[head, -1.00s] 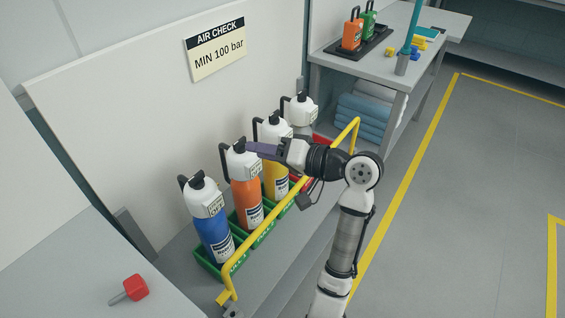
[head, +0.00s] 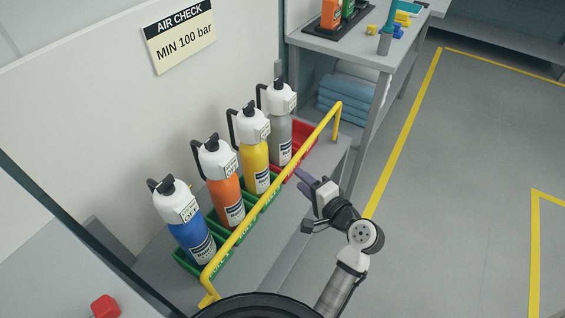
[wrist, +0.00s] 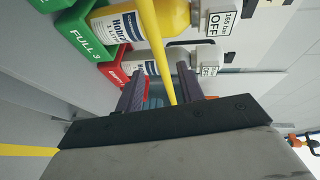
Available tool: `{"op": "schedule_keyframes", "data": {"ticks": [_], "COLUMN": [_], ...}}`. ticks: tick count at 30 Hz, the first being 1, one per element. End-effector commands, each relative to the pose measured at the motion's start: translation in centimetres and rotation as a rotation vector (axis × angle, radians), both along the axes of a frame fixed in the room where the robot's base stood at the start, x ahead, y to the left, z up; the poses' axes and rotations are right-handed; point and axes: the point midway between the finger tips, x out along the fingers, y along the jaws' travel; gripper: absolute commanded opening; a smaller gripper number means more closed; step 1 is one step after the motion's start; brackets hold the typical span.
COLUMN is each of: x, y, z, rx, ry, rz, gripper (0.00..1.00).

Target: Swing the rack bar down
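The yellow rack bar (head: 262,200) runs along the front of the bottle rack, raised in front of the bottles, with bent ends at near left and far right. My gripper (head: 299,178) is at the outer side of the bar, toward its far half, fingers pointing at it. In the wrist view the two purple fingers (wrist: 160,88) are apart, and the bar (wrist: 154,40) passes through the gap between them. I cannot tell whether either finger touches it. My gripper is open.
Blue (head: 190,228), orange (head: 224,186), yellow (head: 254,155) and grey (head: 280,130) bottles stand in green and red holders behind the bar. A side table (head: 350,48) with folded blue cloths below is at the back. Floor to the right is clear.

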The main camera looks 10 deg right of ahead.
Motion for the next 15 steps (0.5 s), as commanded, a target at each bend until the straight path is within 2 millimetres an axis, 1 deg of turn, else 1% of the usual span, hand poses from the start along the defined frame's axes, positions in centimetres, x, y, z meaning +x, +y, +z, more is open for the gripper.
{"op": "schedule_keyframes", "data": {"ticks": [1, 3, 7, 12, 15], "x": [1.1, 2.5, 4.9, 7.1, 7.8], "y": [0.6, 1.1, 2.1, 2.9, 3.2], "z": [0.0, -0.3, -0.7, -1.2, -1.5], "rx": [0.001, 0.001, 0.001, 0.000, 0.000], "ry": [0.001, 0.001, 0.000, -0.001, 0.000], "rz": [0.005, 0.004, 0.005, 0.002, 0.003], "gripper": [0.38, 0.38, 0.38, 0.38, 0.38]}}
